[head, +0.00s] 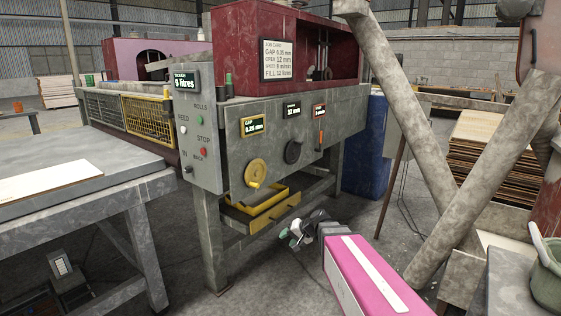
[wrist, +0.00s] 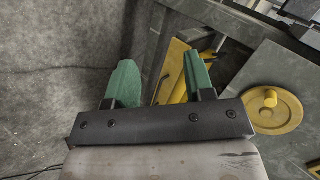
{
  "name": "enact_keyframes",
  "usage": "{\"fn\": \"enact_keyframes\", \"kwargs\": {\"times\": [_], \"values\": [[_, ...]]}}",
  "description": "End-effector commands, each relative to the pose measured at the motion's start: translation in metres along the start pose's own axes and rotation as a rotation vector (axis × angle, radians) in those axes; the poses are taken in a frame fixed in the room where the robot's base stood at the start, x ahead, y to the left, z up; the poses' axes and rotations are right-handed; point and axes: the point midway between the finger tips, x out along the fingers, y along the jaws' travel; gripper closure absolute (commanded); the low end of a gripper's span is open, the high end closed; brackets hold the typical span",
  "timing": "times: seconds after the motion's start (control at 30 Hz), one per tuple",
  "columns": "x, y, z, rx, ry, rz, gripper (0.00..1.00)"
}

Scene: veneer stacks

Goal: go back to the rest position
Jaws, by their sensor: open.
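My gripper (head: 294,238) is low in front of the grey machine (head: 225,150), beside its yellow-edged drawer (head: 262,205). In the wrist view my gripper (wrist: 160,85) shows two green fingertips spread apart with nothing between them. It is open and empty. The pink arm section with a white stripe (head: 370,280) is mine and reaches in from the lower right. The yellow handwheel (wrist: 272,109) shows at the right of the wrist view, apart from the fingers.
A grey table (head: 100,185) with a pale veneer sheet (head: 50,181) stands at the left. Thick slanted posts (head: 415,120) stand at the right, near my arm. A stack of veneer (head: 480,150) and a green pot (head: 548,275) are farther right. The floor before the machine is clear.

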Motion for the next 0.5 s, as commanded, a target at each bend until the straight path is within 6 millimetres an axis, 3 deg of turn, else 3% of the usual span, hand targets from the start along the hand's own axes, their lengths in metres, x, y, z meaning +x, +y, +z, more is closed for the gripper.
{"fn": "enact_keyframes", "kwargs": {"times": [0.1,0.3,0.5], "values": [[-0.018,0.046,0.036,-0.049,-0.080,0.190,0.51],[-0.059,0.116,0.081,-0.112,-0.204,0.510,0.51],[-0.093,0.154,0.104,-0.141,-0.275,0.721,0.51]]}}
